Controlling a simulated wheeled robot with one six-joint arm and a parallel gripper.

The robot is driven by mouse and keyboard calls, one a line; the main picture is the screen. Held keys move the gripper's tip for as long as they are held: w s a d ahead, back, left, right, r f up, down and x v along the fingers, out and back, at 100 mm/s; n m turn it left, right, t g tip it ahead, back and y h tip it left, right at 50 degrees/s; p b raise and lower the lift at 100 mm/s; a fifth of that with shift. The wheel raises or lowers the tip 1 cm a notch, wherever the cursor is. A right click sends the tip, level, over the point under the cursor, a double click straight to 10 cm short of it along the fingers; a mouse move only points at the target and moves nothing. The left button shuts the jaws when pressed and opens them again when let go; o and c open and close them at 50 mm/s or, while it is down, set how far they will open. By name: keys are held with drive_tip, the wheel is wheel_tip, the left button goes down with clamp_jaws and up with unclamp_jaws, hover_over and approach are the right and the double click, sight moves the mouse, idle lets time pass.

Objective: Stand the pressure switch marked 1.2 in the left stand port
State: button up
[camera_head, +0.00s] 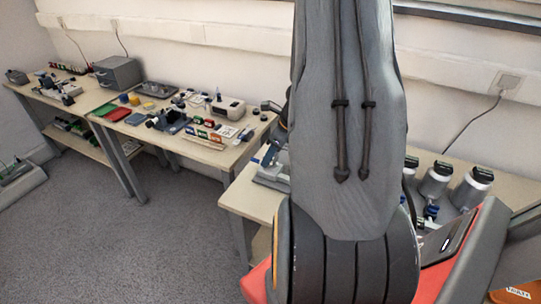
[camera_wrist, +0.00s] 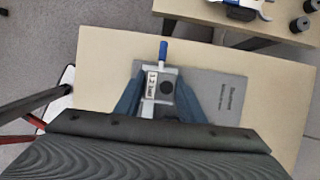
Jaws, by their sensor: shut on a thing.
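In the wrist view my gripper (camera_wrist: 160,95) has its two blue fingers shut on a light grey pressure switch (camera_wrist: 164,75). A white label on its left side seems to read 1.2 bar. The switch has a dark round spot on its body and a blue tip pointing to the top of the picture. Behind it is a grey panel (camera_wrist: 232,88) with dark lettering, on a pale table top; whether the switch touches it I cannot tell. I cannot make out the left stand port in either view.
In the head view, silver cylinders with black tops (camera_head: 435,182) stand on the right table. Two benches at left carry several tools, a grey box (camera_head: 118,74) and coloured trays. Grey floor (camera_head: 110,220) is open in front. A bench edge with dark cylinders (camera_wrist: 300,24) shows top right in the wrist view.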

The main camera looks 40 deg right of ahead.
drive_tip(key=o, duration=1.3)
drive_tip(key=v, duration=0.8)
drive_tip(key=shift+f, duration=0.1)
